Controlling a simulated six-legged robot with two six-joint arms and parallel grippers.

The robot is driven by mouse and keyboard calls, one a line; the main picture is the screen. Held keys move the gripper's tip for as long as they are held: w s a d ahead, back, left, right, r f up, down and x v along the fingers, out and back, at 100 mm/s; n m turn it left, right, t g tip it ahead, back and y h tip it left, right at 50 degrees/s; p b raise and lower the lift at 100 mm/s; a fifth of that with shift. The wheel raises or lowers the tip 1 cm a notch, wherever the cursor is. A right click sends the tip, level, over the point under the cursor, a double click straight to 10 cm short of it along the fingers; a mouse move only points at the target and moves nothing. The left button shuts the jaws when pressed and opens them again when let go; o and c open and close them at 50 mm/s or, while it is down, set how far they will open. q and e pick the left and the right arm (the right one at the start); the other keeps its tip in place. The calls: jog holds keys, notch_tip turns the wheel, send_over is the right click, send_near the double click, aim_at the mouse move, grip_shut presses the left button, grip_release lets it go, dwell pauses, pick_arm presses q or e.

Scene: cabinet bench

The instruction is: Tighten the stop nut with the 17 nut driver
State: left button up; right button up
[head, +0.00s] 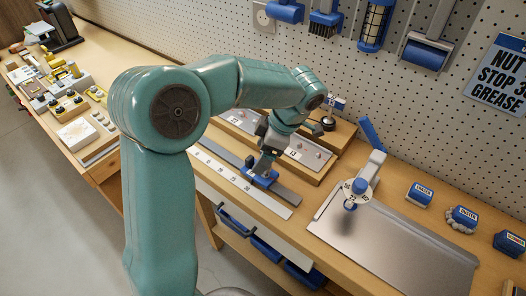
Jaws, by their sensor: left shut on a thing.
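My left gripper (263,168) reaches down over the bench and is shut on a small blue piece (262,180), which sits at a grey metal strip (285,195). The gripper hides part of the piece, and I cannot tell whether it is the 17 nut driver. Behind it, a wooden board carries a grey plate (310,160) with small metal fittings and number labels, one apparently 13. I cannot tell which fitting is the stop nut. A wall sign (500,75) reads in part NUT, STOP and GREASE. My right gripper is not in view.
A white number scale (240,182) runs along the bench front. The tray's surface is mostly clear.

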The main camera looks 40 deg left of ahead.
pick_arm(q)
jog(key=shift+f+b, duration=1.25)
jog(key=shift+f, duration=0.05)
dwell(0.7)
dwell(0.4)
jog(key=shift+m+t+b, duration=0.5)
jog(key=shift+m+b, duration=0.25)
jog(key=shift+m, duration=0.65)
jog(key=shift+y, duration=0.3)
jog(key=shift+w+m+b, duration=0.1)
jog(key=shift+m+b, duration=0.2)
jog(key=shift+m, duration=0.1)
jog(key=shift+m+t+b, duration=0.4)
jog(key=shift+m+t, duration=0.1)
jog(key=shift+m, duration=0.5)
